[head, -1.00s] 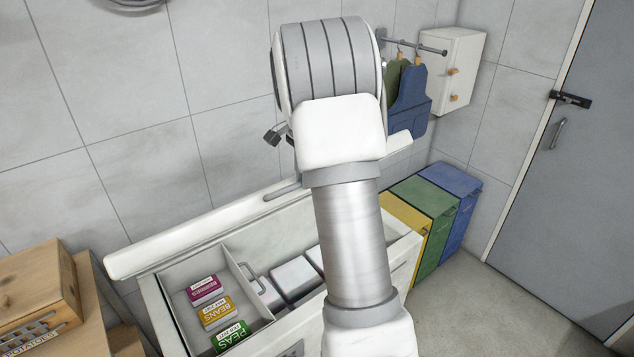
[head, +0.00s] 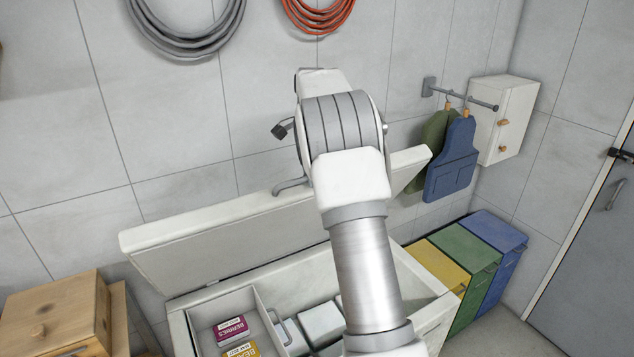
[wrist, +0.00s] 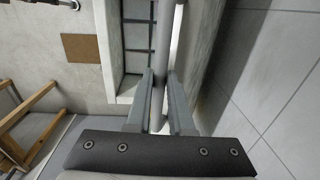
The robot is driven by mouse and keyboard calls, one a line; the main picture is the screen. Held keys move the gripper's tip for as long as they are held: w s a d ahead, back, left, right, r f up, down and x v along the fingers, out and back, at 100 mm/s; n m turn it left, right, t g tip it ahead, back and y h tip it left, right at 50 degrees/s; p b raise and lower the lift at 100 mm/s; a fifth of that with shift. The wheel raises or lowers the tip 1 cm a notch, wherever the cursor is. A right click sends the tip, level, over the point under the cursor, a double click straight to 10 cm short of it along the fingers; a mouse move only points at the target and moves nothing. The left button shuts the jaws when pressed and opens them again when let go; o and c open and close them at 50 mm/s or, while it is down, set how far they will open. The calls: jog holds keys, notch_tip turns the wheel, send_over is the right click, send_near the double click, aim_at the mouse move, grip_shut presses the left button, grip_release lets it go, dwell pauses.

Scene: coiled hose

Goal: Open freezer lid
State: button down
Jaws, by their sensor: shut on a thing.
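The white chest freezer (head: 179,323) stands against the tiled wall with its lid (head: 205,238) raised and tilted back. A grey bar handle (head: 291,185) runs along the lid's edge. In the wrist view, my gripper (wrist: 161,85) has its two fingers closed around the handle bar (wrist: 164,45). In the head view my arm hides the gripper and part of the lid. Inside the freezer, a basket (head: 258,306) at the left holds a berries box (head: 231,331) and a beans box (head: 241,349). White boxes (head: 321,325) lie beside it.
A wooden box (head: 55,318) stands at the left. Yellow, green and blue bins (head: 466,258) stand right of the freezer. Aprons (head: 452,160) and a white cabinet (head: 505,120) hang on the wall. A grey hose (head: 190,45) and an orange hose (head: 318,18) hang above. A door is at the far right.

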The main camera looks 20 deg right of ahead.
jog(key=shift+w+a+r, duration=0.1)
jog(key=shift+w+a, duration=0.15)
jog(key=shift+w, duration=0.7)
jog(key=c, duration=1.2)
grip_release()
jog(key=shift+o, duration=0.6)
jog(key=shift+w, duration=0.15)
jog(key=shift+d, duration=0.1)
jog(key=shift+r, duration=0.15)
jog(key=shift+d+r, duration=0.1)
jog(key=shift+r, duration=0.15)
notch_tip(320, 180, up, 11)
jog(key=shift+s+r, duration=0.15)
jog(key=shift+s, duration=0.15)
